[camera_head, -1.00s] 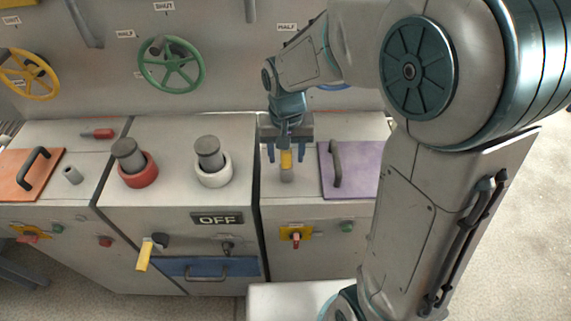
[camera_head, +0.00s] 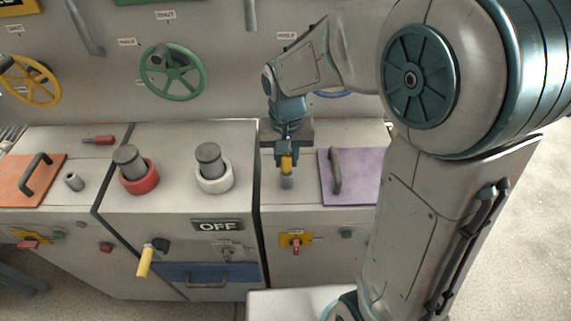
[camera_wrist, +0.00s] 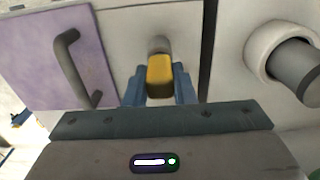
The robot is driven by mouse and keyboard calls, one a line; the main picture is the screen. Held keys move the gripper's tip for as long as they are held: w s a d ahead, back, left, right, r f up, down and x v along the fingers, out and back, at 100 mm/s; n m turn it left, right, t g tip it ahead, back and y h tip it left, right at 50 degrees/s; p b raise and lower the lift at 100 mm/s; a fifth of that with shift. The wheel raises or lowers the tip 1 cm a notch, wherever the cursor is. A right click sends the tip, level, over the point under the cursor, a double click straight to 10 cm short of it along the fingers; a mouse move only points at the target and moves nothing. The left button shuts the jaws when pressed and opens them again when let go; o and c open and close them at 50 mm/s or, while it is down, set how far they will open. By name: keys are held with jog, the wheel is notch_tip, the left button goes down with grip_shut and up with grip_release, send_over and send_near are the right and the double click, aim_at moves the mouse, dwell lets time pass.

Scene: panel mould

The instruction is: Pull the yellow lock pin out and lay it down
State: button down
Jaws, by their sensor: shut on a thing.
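The yellow lock pin (camera_head: 287,163) stands upright in a short grey socket (camera_head: 287,182) on top of the right-hand cabinet. My gripper (camera_head: 286,165) is above the socket with its blue fingers shut on the yellow head of the pin. In the wrist view the yellow head (camera_wrist: 160,76) sits between the two fingers of my gripper (camera_wrist: 160,88). The grey socket (camera_wrist: 159,44) shows just beyond the head. The lower part of the pin is hidden.
A purple lid (camera_head: 352,177) with a dark handle lies right of the socket. A grey plug in a white ring (camera_head: 214,186) stands to the left, another in a red ring (camera_head: 138,180) farther left. Bare cabinet top (camera_head: 303,152) surrounds the socket.

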jog(key=shift+r+p, duration=2.15)
jog(key=shift+r, duration=1.05)
jog(key=shift+r, duration=0.1)
jog(key=shift+r+p, duration=1.3)
jog(key=shift+r, duration=0.65)
jog(key=shift+f, duration=0.15)
